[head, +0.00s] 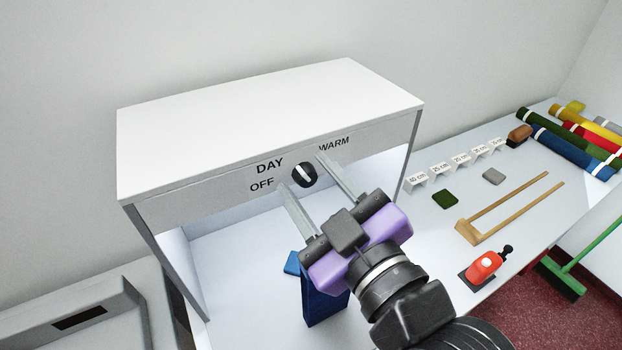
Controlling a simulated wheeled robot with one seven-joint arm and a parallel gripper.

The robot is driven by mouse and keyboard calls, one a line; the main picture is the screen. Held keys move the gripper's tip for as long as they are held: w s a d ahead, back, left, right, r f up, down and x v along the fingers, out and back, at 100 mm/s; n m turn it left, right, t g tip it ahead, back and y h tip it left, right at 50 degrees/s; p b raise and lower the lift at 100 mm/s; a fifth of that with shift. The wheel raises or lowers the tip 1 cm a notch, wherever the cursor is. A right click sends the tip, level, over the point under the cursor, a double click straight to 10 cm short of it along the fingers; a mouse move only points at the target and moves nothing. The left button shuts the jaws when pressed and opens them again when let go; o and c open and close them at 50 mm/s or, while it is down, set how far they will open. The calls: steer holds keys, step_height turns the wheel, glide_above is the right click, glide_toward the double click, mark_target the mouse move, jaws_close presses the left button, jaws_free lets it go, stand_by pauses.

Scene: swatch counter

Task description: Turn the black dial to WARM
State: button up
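The black dial (304,176) sits on the front panel of a white light box (270,135). Its white mark seems to slant to the upper left, on the DAY side rather than toward WARM. The labels OFF (262,185) and DAY (270,166) are left of the dial, and WARM (334,144) is to its upper right. My gripper (301,171) is open, with one finger to the left of the dial and one to its upper right. Both fingers look apart from the dial, though their exact distance from the panel is hard to tell.
Below my gripper, a dark blue block (322,306) stands inside the box. A grey tray (70,325) is at lower left.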

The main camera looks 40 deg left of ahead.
jaws_close()
steer(key=shift+m, duration=0.3)
steer(key=m+p, duration=0.1)
steer(key=m, duration=0.1)
steer(key=m+p, duration=0.1)
steer(key=m, duration=0.2)
steer(key=shift+w+d+r+m+p, duration=0.15)
steer(key=shift+w+r+m+p, duration=0.05)
steer(key=shift+w+m+p, duration=0.2)
steer(key=m+p, duration=0.1)
steer(key=m, duration=0.1)
steer(key=m+p, duration=0.1)
steer(key=shift+w+d+f+m, duration=0.1)
steer(key=shift+w+m, duration=0.1)
steer(key=shift+m, duration=0.2)
steer(key=shift+w+f+m+p, duration=0.15)
steer(key=shift+m+p, duration=0.25)
steer(key=shift+m, duration=0.5)
